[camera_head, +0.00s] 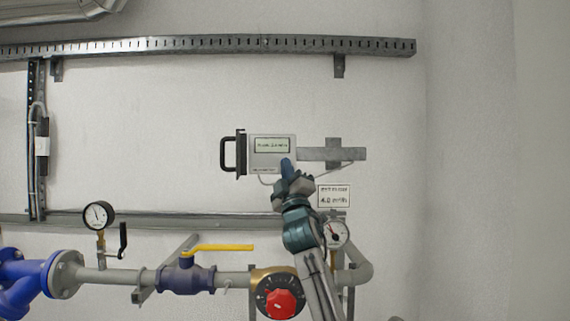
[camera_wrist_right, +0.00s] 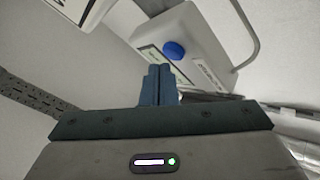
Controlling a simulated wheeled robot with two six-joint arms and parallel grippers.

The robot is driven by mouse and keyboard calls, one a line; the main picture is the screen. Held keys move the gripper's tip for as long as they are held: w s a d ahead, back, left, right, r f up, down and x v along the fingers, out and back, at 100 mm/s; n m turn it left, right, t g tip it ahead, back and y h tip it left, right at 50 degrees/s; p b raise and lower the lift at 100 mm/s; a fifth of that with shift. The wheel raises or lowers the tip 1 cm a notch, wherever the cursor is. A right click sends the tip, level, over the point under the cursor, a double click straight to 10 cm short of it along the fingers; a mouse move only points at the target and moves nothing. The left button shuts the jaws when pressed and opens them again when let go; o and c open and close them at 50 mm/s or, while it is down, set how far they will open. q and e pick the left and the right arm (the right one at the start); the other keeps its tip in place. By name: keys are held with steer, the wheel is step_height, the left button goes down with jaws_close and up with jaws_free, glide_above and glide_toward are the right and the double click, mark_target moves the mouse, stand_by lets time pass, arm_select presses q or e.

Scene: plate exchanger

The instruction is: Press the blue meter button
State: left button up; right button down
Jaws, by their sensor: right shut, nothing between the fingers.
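The meter (camera_head: 262,152) is a grey box with a lit display, mounted on the wall in the middle of the head view. It also shows in the right wrist view (camera_wrist_right: 196,38). Its round blue button (camera_wrist_right: 174,50) sits on the front face beside the display in the wrist view. In the head view the button is hidden behind my right gripper (camera_head: 287,166). My right gripper, with blue fingers closed together (camera_wrist_right: 158,86), points up at the meter's lower right part. In the wrist view the fingertips appear just below the button, with a small gap in the picture. My left gripper is not in view.
A black handle (camera_head: 228,154) stands out left of the meter. A label card (camera_head: 334,195) and a gauge (camera_head: 334,234) are right of my arm. Below run pipes with a yellow valve lever (camera_head: 220,248) and a red knob (camera_head: 281,304). Another gauge (camera_head: 98,214) is at left.

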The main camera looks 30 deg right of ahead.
steer(key=shift+s+a, duration=0.1)
steer(key=shift+s, duration=0.05)
steer(key=s+a, duration=0.1)
steer(key=s, duration=0.1)
steer(key=s+a+p, duration=0.1)
steer(key=s, duration=0.1)
steer(key=shift+s+a, duration=0.1)
steer(key=shift+a, duration=0.2)
